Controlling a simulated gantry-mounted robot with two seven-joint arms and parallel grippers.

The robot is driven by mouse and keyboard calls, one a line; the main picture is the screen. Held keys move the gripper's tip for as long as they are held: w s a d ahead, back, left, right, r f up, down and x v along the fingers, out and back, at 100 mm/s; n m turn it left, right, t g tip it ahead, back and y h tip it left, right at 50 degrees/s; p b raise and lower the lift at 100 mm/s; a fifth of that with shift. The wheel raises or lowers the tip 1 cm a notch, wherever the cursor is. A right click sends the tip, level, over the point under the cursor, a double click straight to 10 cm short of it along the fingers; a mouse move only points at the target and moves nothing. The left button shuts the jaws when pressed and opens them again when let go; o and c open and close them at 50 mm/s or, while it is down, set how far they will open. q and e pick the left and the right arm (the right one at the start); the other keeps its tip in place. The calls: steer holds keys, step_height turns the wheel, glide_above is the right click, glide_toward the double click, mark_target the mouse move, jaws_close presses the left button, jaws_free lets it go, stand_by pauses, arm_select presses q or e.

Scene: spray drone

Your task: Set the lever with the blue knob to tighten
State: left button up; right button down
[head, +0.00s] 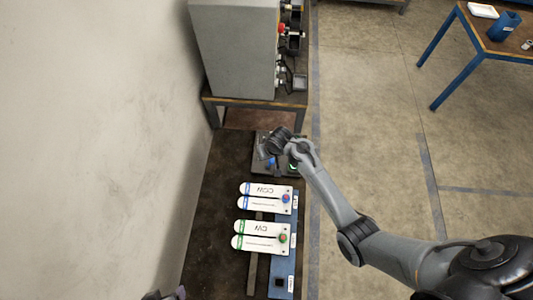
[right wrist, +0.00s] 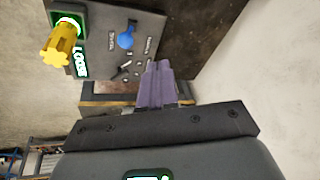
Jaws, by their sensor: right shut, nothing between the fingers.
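The blue knob (right wrist: 126,40) of the lever is on a dark grey panel (right wrist: 100,18) in the right wrist view, with small labels on either side, too small to read. In the head view the panel (head: 284,173) is partly hidden by my right arm, and the blue knob (head: 271,162) shows just below the gripper. My right gripper (right wrist: 160,68) is shut and empty, its purple fingertips beside the panel and apart from the blue knob in the picture. In the head view it is at the panel (head: 264,153). The tip of my left gripper (head: 168,294) barely shows at the bottom edge.
A yellow knob (right wrist: 60,42) stands out from the panel near a green-lit sign reading LOOSE (right wrist: 82,62). A grey machine (head: 235,50) stands behind; a wall is left.

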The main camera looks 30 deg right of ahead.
steer(key=shift+v, duration=0.85)
steer(key=shift+s+f, duration=0.1)
steer(key=s+f+g+h, duration=0.1)
steer(key=s+f, duration=0.2)
steer(key=s, duration=0.7)
steer(key=s+f+g, duration=0.1)
steer(key=s+f, duration=0.3)
steer(key=s, duration=0.7)
steer(key=s+a+r+n+t, duration=0.1)
steer(key=s+r+n, duration=0.1)
steer(key=r, duration=0.7)
steer(key=s+a+r+n+t, duration=0.1)
steer(key=s+r+n, duration=0.1)
steer(key=r, duration=0.8)
steer(key=shift+s+a+r, duration=0.35)
steer(key=shift+s+a, duration=0.05)
steer(key=shift+s, duration=0.3)
